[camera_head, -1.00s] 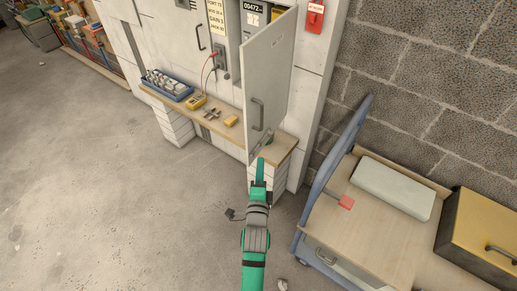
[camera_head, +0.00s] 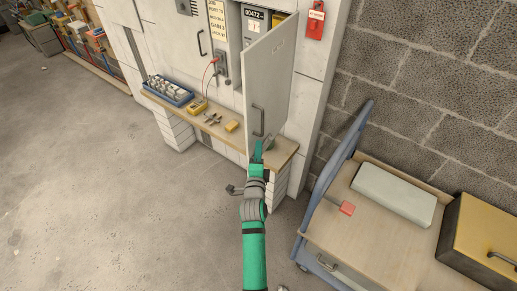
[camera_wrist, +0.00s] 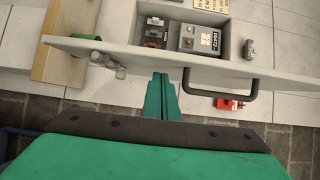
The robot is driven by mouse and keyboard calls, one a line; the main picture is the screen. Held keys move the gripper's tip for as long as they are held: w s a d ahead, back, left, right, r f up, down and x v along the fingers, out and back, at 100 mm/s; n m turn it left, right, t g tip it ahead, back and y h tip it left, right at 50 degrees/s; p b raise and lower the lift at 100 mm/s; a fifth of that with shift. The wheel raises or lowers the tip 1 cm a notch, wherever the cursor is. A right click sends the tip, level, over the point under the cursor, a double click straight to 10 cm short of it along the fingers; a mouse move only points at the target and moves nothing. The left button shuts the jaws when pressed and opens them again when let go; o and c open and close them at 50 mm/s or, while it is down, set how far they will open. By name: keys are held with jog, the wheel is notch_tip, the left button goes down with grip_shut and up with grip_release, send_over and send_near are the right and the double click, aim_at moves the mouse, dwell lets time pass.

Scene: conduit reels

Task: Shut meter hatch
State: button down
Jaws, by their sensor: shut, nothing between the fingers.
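The grey meter hatch (camera_head: 268,85) stands open, swung out from the wall cabinet (camera_head: 236,45). Its bar handle (camera_head: 258,121) is on the face toward me, near the lower free edge. In the wrist view the hatch (camera_wrist: 195,62) crosses the picture almost edge-on, with the dark handle (camera_wrist: 222,95) right of my fingers. The meter (camera_wrist: 201,40) shows beyond it inside the cabinet opening. My green gripper (camera_head: 259,148) is shut and empty at the hatch's lower part, just below the handle. In the wrist view its fingertips (camera_wrist: 161,78) are close to the hatch face; I cannot tell whether they touch.
A blue-framed cart (camera_head: 378,245) with boxes stands at the right by the block wall. The floor at left is clear.

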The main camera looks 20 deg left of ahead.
jog(key=shift+w+a, duration=0.1)
jog(key=shift+a, duration=0.05)
jog(key=w+a, duration=0.2)
jog(key=a, duration=0.6)
jog(key=shift+w, duration=0.2)
dwell(0.5)
jog(key=w+a, duration=0.3)
jog(key=a, duration=0.3)
jog(key=shift+w, duration=0.35)
jog(key=shift+a, duration=0.1)
jog(key=w+a, duration=0.4)
jog(key=a, duration=0.1)
jog(key=shift+w, duration=0.4)
